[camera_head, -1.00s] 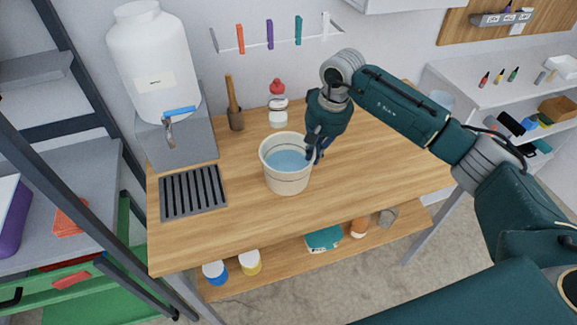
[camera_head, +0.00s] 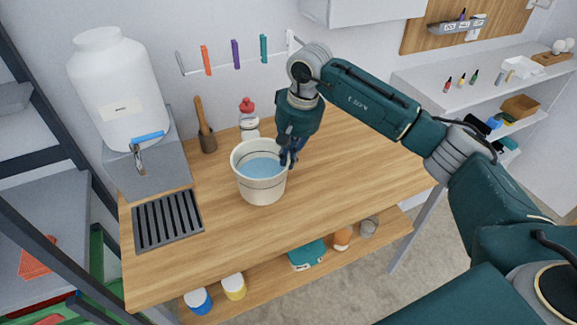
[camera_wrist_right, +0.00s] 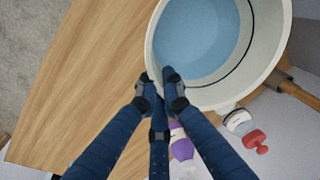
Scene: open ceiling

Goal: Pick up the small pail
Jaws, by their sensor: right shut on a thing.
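The small pail (camera_head: 262,190) is cream-white with dark bands and holds blue water. It is upright over the wooden bench top (camera_head: 350,175), slightly left of the picture's middle. My right gripper (camera_head: 288,158) is shut on the right side of its rim. In the wrist view the pail (camera_wrist_right: 270,40) fills the upper right, and the fingertips of my right gripper (camera_wrist_right: 162,82) meet at its near rim. The pail's base is hidden there; whether it clears the bench is hard to tell. My left gripper is not in view.
A white water tank (camera_head: 118,100) with a tap and a slatted drain tray (camera_head: 168,220) stand left of the pail. A wooden-handled tool (camera_head: 205,135) and a red-capped bottle (camera_head: 248,125) stand behind it. The bench is clear to the right.

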